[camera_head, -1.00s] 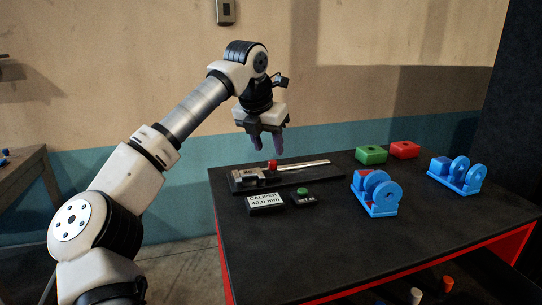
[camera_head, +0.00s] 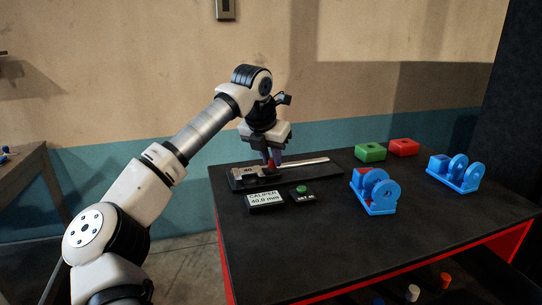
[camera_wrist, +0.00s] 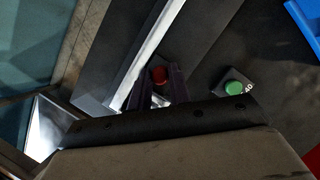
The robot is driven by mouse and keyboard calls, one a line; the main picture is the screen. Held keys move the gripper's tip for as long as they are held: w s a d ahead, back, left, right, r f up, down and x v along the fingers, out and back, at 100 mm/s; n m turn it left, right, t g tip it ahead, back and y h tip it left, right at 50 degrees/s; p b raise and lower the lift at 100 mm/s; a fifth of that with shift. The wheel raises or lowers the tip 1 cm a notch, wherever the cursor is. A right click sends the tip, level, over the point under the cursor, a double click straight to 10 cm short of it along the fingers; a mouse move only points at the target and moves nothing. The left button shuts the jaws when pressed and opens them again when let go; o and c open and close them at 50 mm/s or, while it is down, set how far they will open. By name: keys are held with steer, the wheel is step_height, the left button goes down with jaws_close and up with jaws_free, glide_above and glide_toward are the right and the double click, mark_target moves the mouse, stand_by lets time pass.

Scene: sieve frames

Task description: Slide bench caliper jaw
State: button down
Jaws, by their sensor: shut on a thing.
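The bench caliper (camera_head: 311,165) lies on a dark base plate at the back left of the black table. Its bright metal beam also runs diagonally in the wrist view (camera_wrist: 152,42). Its sliding jaw carries a red knob (camera_wrist: 160,75), which shows between my fingers in the wrist view. My gripper (camera_head: 272,162) is lowered over the caliper and is shut on the red knob, with its fingers pointing down. The fingers hide most of the knob in the head view. The display box (camera_head: 266,201) in front reads "CALIPER 40.0 mm".
A small black box with a green button (camera_head: 302,189) stands just right of the display. Blue fixtures (camera_head: 375,192) (camera_head: 456,172), a green block (camera_head: 370,151) and a red block (camera_head: 404,147) stand to the right. The table's front middle is clear.

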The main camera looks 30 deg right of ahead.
steer(key=shift+s+d+p, duration=0.2)
steer(key=shift+d+p, duration=0.1)
steer(key=shift+d, duration=0.55)
steer(key=shift+s+d+p, duration=0.25)
steer(key=shift+d+p, duration=0.1)
steer(key=shift+d, duration=0.55)
steer(key=shift+s+d+p, duration=0.2)
steer(key=shift+d+p, duration=0.1)
steer(key=shift+d, duration=0.55)
steer(key=shift+a, duration=0.1)
steer(key=c, duration=1.3)
jaws_free()
steer(key=shift+r, duration=0.1)
steer(key=b+v, duration=0.2)
steer(key=v, duration=1.1)
steer(key=shift+r, duration=0.4)
